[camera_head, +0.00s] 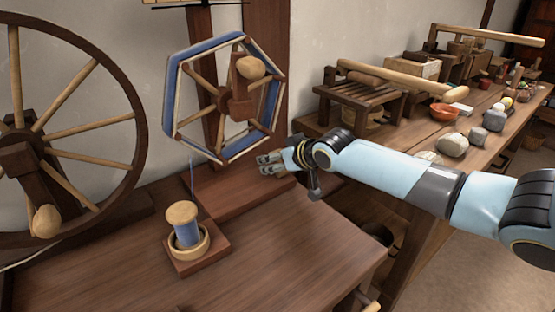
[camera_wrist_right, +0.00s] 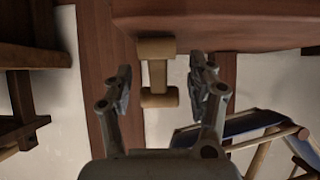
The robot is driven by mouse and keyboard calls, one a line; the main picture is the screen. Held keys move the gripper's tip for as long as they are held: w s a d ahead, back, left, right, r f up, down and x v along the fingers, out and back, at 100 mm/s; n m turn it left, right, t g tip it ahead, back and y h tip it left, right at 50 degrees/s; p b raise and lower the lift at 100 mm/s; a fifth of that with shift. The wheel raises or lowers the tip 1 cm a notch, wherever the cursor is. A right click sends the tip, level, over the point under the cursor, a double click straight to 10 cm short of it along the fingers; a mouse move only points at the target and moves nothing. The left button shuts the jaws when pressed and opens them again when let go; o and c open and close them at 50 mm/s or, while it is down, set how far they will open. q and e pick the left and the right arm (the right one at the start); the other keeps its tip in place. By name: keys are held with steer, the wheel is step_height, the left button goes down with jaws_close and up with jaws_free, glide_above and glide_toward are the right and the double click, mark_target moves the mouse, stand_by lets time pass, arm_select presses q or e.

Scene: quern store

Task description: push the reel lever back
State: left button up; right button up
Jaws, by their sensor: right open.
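My right gripper (camera_head: 266,163) is at the reel's lower right, above the dark base board (camera_head: 225,195). In the right wrist view its two fingers (camera_wrist_right: 160,68) are spread and empty. A pale wooden piece with crosswise ends (camera_wrist_right: 157,72), which looks like the lever, shows between them. I cannot tell whether they touch it. It does not show clearly in the head view. The reel (camera_wrist_right: 240,127) is at lower right there. My left gripper is not in view.
A spool of blue thread (camera_head: 187,226) stands on the table (camera_head: 250,262), left of my right gripper. A large spoked wheel (camera_head: 130,150) is at far left. A bench (camera_head: 400,135) with stones and a red bowl (camera_head: 443,112) lies behind my right arm. The table's front is clear.

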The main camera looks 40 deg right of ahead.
steer(key=v, duration=1.2)
stand_by(0.3)
